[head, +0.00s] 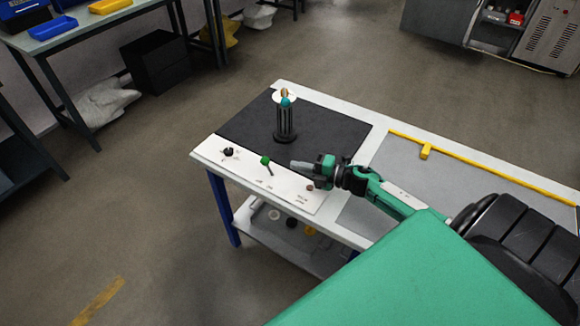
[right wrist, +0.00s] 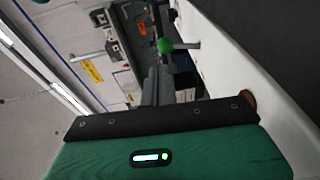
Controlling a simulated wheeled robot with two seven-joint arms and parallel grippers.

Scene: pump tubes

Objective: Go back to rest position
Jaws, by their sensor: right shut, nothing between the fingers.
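My right gripper (head: 302,165) is over the front part of the table, its fingers pointing left in the head view. It is shut and empty; its closed fingers also show in the right wrist view (right wrist: 158,88). A green-headed part (head: 265,160) stands just left of the fingertips, apart from them, and its green ball also shows in the right wrist view (right wrist: 165,46). A dark ribbed pump tube (head: 285,124) stands upright on the black mat (head: 336,136), with a teal and tan top. My left gripper is not in view.
A small black part (head: 228,152) and a brown part (head: 310,187) are on the white table strip (head: 215,158). A yellow bar (head: 480,167) runs along the table's right side. Another table (head: 75,32) with bins is at the upper left. The floor left of the table is open.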

